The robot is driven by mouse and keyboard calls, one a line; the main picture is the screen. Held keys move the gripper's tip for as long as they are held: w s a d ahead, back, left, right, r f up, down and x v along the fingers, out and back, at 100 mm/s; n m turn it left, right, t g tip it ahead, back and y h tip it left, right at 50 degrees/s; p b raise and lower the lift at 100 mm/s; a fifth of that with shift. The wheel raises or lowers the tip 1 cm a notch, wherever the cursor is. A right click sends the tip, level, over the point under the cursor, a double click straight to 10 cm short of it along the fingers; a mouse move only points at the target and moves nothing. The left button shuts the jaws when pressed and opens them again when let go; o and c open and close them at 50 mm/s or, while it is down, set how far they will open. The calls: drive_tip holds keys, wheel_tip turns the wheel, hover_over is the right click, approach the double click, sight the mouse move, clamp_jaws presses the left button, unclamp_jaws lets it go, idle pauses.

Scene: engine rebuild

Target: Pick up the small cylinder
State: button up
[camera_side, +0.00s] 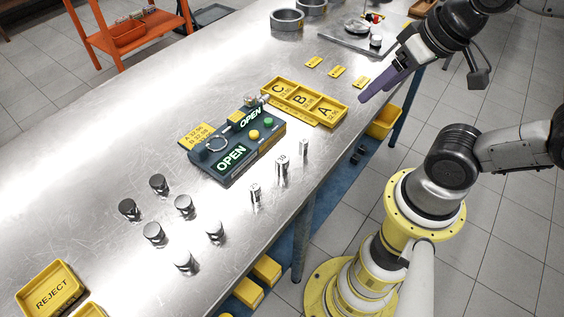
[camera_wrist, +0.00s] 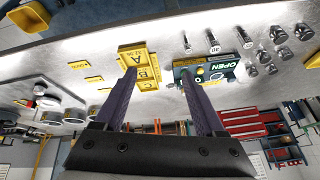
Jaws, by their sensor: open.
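Three slim silver cylinders with printed labels stand upright near the table's front edge: one nearest the tray (camera_side: 304,147), a taller middle one (camera_side: 281,167) and a short one (camera_side: 255,194). I cannot tell for sure which is the small cylinder. In the wrist view they show at top centre-right, the first (camera_wrist: 187,43), the middle (camera_wrist: 213,43) and the third (camera_wrist: 243,37). My gripper (camera_side: 368,95), with purple fingers, is open and empty above the table's edge, right of the tray and away from the cylinders. In the wrist view its fingers (camera_wrist: 158,74) are spread wide.
A yellow tray (camera_side: 322,121) marked A, B, C lies beside a dark gauge block (camera_side: 262,148) reading OPEN. Several wider dark-topped cylinders (camera_side: 183,206) stand left of the slim ones. A REJECT bin (camera_side: 72,290) is at lower left. Rings (camera_side: 287,19) stand at the back.

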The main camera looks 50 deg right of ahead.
wheel_tip(320, 180, up, 2)
drive_tip(key=w+m, duration=0.3)
drive_tip(key=m, duration=0.3)
drive_tip(key=m+g, duration=0.5)
drive_tip(key=m, duration=0.2)
hover_over(282, 159)
wheel_tip(282, 159, down, 12)
drive_tip(key=shift+f, duration=3.1)
clamp_jaws()
